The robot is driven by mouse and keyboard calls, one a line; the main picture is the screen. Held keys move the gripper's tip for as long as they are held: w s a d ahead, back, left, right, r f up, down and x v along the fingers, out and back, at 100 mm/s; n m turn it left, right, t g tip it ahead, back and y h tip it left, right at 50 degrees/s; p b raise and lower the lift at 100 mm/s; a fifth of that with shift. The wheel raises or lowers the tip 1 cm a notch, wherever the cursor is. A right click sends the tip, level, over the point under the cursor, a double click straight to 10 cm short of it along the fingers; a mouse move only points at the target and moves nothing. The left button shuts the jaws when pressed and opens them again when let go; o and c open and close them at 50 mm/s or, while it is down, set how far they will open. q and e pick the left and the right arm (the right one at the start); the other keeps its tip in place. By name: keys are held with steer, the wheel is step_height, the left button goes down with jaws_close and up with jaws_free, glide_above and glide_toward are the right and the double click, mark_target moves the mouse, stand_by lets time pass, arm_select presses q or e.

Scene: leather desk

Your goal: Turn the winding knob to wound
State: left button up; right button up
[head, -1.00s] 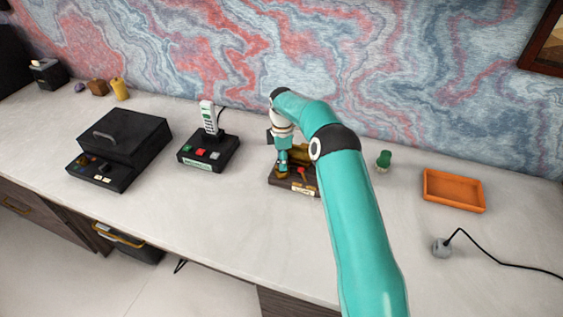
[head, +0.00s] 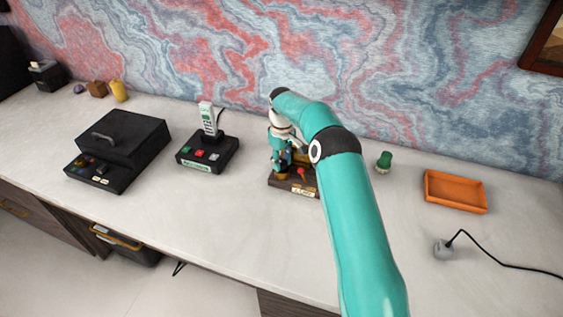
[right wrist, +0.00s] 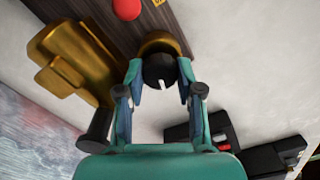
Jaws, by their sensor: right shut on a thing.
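The winding device stands near the middle of the desk on a dark wooden base (head: 283,183), partly hidden by my right arm. In the right wrist view its winding knob (right wrist: 159,69) is black with a white pointer mark, on a round brass mount (right wrist: 162,42). My right gripper (right wrist: 160,76) is shut on the knob, one finger on each side. In the head view the right gripper (head: 281,166) points down onto the device's left part. I cannot read the position labels. My left gripper is not in view.
A red ball-topped lever (head: 301,173) and brass body (right wrist: 75,60) are close to the gripper. A phone dock (head: 208,154) and black box (head: 121,141) stand to the left. A green-topped object (head: 384,161), orange tray (head: 456,192) and corded plug (head: 443,249) lie right. The front desk is clear.

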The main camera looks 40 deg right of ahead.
steer(key=m, duration=0.7)
steer(key=shift+s, duration=0.1)
steer(key=m, duration=0.6)
steer(key=shift+m+b, duration=0.4)
steer(key=m, duration=1.3)
steer(key=shift+b, duration=0.4)
steer(key=shift+m, duration=0.4)
steer(key=o, duration=1.2)
steer(key=shift+c, duration=0.2)
steer(key=shift+r, duration=0.1)
